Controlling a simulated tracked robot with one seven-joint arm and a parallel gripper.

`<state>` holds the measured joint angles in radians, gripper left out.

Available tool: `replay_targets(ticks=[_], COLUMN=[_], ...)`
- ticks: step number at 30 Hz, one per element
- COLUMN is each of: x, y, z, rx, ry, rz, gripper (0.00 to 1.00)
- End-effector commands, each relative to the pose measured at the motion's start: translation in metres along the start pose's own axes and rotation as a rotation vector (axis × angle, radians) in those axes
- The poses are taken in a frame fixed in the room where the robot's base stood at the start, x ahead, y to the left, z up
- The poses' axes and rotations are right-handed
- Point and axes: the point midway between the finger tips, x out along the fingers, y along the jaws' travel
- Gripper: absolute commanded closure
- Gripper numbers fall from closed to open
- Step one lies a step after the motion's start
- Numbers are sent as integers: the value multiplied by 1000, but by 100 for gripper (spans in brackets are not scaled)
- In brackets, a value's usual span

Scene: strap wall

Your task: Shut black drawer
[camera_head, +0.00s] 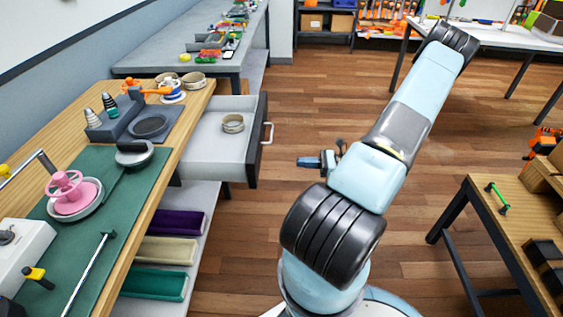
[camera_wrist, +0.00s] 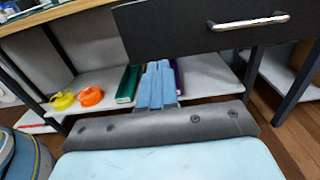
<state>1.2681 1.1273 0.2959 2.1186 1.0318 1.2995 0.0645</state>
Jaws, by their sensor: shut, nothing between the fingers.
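The black drawer (camera_head: 258,140) is pulled out from the wooden workbench, its black front facing right and a silver handle (camera_head: 268,133) on it.
The workbench top (camera_head: 190,110) holds a pink wheel (camera_head: 73,193), a green mat and several tools. A shelf below holds purple, tan and green rolls (camera_head: 150,283). A second wooden table (camera_head: 500,215) stands at right. The floor between is clear.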

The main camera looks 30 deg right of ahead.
Motion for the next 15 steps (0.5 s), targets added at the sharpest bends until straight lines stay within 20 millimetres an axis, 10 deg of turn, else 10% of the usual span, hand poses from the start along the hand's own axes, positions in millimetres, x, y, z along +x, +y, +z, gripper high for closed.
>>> replay_targets(ticks=[15], x=[84], y=[1], z=[0], rx=[0], ry=[-1], rz=[3], gripper=[100])
